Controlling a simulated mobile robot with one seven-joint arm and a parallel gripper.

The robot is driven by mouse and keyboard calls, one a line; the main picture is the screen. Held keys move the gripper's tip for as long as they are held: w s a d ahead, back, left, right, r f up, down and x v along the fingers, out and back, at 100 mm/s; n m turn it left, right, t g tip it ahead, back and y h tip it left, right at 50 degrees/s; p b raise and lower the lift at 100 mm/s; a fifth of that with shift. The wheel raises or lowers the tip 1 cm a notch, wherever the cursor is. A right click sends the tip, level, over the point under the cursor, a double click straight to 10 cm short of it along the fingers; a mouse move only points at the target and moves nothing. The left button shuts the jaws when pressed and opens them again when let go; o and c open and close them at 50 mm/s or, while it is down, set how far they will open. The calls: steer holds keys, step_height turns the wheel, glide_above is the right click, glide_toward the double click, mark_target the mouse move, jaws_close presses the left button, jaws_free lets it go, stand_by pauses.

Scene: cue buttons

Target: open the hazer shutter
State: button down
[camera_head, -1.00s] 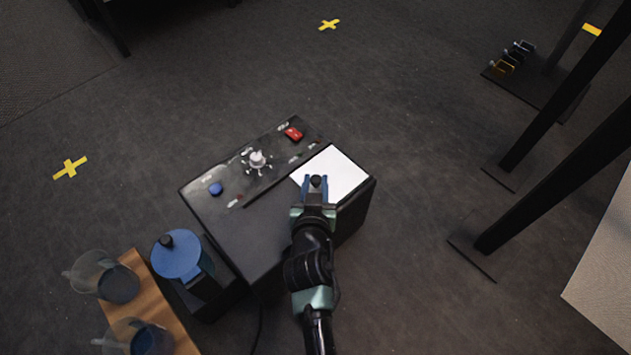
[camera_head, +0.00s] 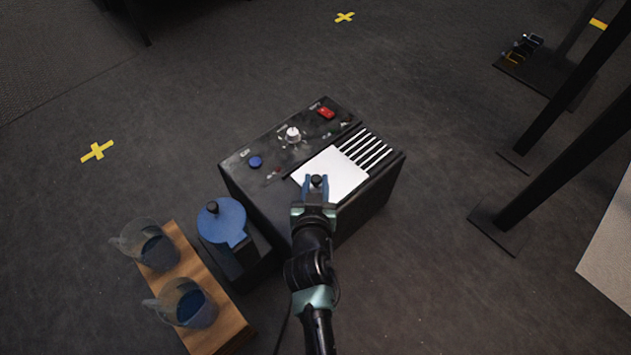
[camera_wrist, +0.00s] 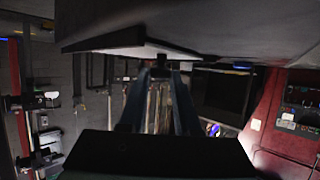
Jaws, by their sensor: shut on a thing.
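The hazer (camera_head: 262,208) is a black box with a control panel along its far left edge. Its shutter (camera_head: 345,172) is a white plate on the top face. The shutter lies beside a row of pale slots (camera_head: 367,148), which are uncovered. My gripper (camera_head: 316,184) is shut on the small dark knob (camera_head: 316,180) of the shutter, with blue fingers on either side. In the wrist view the knob (camera_wrist: 161,60) sits between the fingertips, under the pale edge of the shutter (camera_wrist: 130,48).
A blue-lidded container (camera_head: 222,220) stands left of the hazer. Two clear jugs (camera_head: 148,243) stand on a wooden board (camera_head: 232,330). Black stand legs (camera_head: 560,155) rise at right.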

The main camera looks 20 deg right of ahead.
steer(key=c, duration=0.6)
jaws_free()
steer(key=shift+d, duration=0.2)
steer(key=shift+r, duration=0.1)
steer(key=p+v, duration=0.5)
steer(key=v, duration=0.8)
steer(key=shift+p, duration=0.4)
steer(key=shift+w, duration=0.1)
